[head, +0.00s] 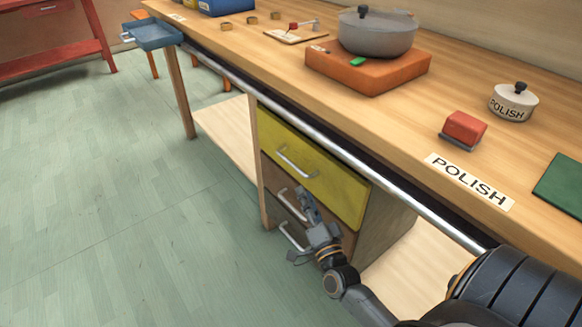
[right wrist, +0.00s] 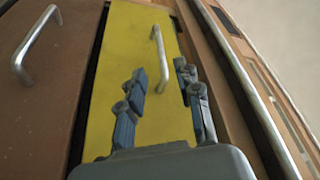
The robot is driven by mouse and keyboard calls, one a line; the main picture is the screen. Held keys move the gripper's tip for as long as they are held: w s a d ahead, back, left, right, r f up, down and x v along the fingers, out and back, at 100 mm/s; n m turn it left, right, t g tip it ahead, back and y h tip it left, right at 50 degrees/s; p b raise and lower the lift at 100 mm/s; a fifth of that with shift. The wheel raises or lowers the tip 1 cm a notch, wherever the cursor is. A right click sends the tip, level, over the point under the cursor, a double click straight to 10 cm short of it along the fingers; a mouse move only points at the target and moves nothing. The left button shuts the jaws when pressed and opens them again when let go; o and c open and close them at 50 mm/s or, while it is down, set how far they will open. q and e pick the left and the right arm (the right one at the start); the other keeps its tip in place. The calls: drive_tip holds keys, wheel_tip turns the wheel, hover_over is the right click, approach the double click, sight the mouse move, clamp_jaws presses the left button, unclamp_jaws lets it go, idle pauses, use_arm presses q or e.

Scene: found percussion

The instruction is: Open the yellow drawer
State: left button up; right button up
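The yellow drawer (head: 325,182) is the top one in the cabinet under the workbench, and it has a metal bar handle (head: 297,162). It looks shut or nearly so; I cannot tell exactly. My right gripper (head: 306,200) is in front of the cabinet, just below the handle in the head view. In the right wrist view the gripper (right wrist: 160,76) is open and faces the yellow front (right wrist: 113,65). The handle (right wrist: 160,50) appears between and beyond the fingertips, with nothing gripped. My left gripper is not in view.
Brown drawers with metal handles (head: 290,237) lie below. A metal rail (head: 330,143) runs along the bench edge above the drawer. The bench (head: 270,60) holds a pot (head: 377,38) on an orange block, a red block and a POLISH tin. Green floor (head: 120,200) is clear at left.

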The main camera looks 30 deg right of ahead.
sight(291, 162)
drive_tip(key=b+x, duration=0.1)
drive_tip(key=x, duration=1.1)
clamp_jaws()
